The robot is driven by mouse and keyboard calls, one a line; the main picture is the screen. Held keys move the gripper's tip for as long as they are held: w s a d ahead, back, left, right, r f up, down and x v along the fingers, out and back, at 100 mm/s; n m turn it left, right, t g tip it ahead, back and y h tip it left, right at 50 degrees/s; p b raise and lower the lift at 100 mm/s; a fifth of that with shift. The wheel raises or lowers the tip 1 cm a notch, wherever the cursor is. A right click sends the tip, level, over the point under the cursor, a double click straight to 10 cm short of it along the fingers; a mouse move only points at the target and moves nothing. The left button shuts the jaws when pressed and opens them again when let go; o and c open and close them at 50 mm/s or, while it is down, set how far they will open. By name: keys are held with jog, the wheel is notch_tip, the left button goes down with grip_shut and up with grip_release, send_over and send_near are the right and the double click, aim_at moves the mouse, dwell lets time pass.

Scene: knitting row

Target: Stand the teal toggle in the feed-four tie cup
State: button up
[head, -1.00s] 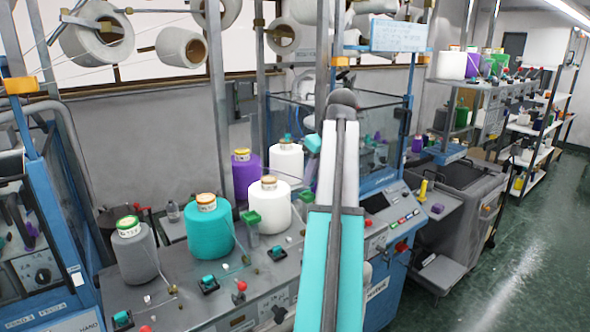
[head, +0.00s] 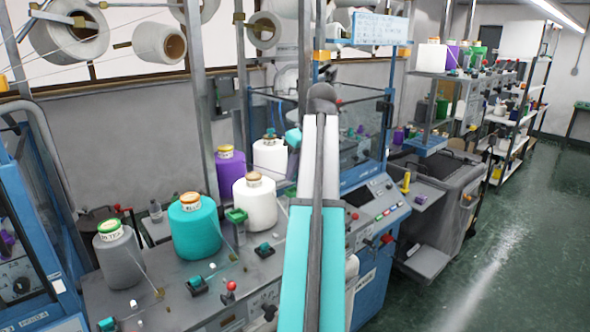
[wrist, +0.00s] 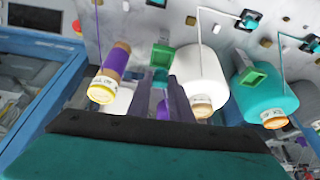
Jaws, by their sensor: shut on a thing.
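In the wrist view my gripper (wrist: 161,88) has its two grey fingers close together on a small teal piece, the teal toggle (wrist: 159,76). The fingers cover much of it, so its tilt is hard to tell. A green cup (wrist: 161,56) shows just beyond the fingertips, between the purple and white cones. I cannot tell whether the toggle touches it. A second green cup (wrist: 250,76) is beside the teal cone. In the head view one green cup (head: 236,216) stands by the front white cone; my gripper is hidden behind my arm. No readable label marks feed four.
Yarn cones crowd the machine deck: purple (head: 230,173), white (head: 255,202), teal (head: 194,228) and grey (head: 117,256). Thin yarns run upward past posts. Small switches and knobs line the deck front (head: 178,312). Open green floor (head: 500,250) lies to the right.

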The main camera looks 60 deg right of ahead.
aim_at(295, 180)
jog(key=shift+f+b, duration=0.3)
jog(key=shift+f, duration=1.55)
dwell(0.6)
jog(key=shift+s+a+f, duration=0.15)
jog(key=shift+f, duration=0.25)
jog(key=o, duration=0.8)
jog(key=shift+o, duration=0.4)
jog(key=shift+s+r+b, duration=0.15)
jog(key=shift+r+b, duration=0.25)
jog(key=shift+b, duration=0.05)
jog(key=b+v, duration=0.4)
jog(key=v, duration=0.9)
jog(key=shift+r, duration=0.35)
